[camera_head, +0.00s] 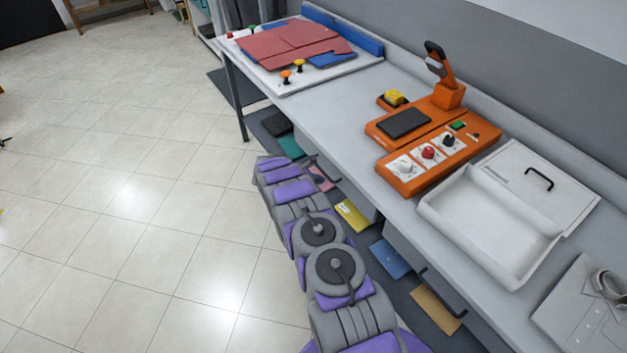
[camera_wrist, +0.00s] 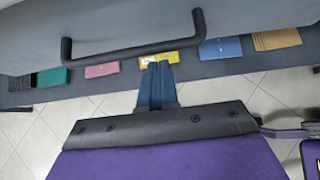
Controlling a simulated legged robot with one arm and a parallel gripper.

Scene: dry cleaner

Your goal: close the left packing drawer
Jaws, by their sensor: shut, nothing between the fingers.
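The left packing drawer (camera_head: 352,194) is a grey drawer under the counter, partly hidden behind my arm in the head view. In the wrist view its grey front (camera_wrist: 250,12) fills the top, with a black bar handle (camera_wrist: 130,50) across it. How far it stands out is unclear. My gripper (camera_wrist: 157,68) has its two blue fingers together, empty, with tips just below the handle in the picture. I cannot tell whether they touch the drawer. In the head view my arm hides the fingers.
A second drawer handle (camera_head: 443,293) is to the right. Folded packs, including a yellow one (camera_head: 352,215) and a blue one (camera_head: 390,258), lie on the low shelf. The counter (camera_head: 330,95) carries an orange machine (camera_head: 430,140) and a white tray (camera_head: 490,225). Tiled floor at left is clear.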

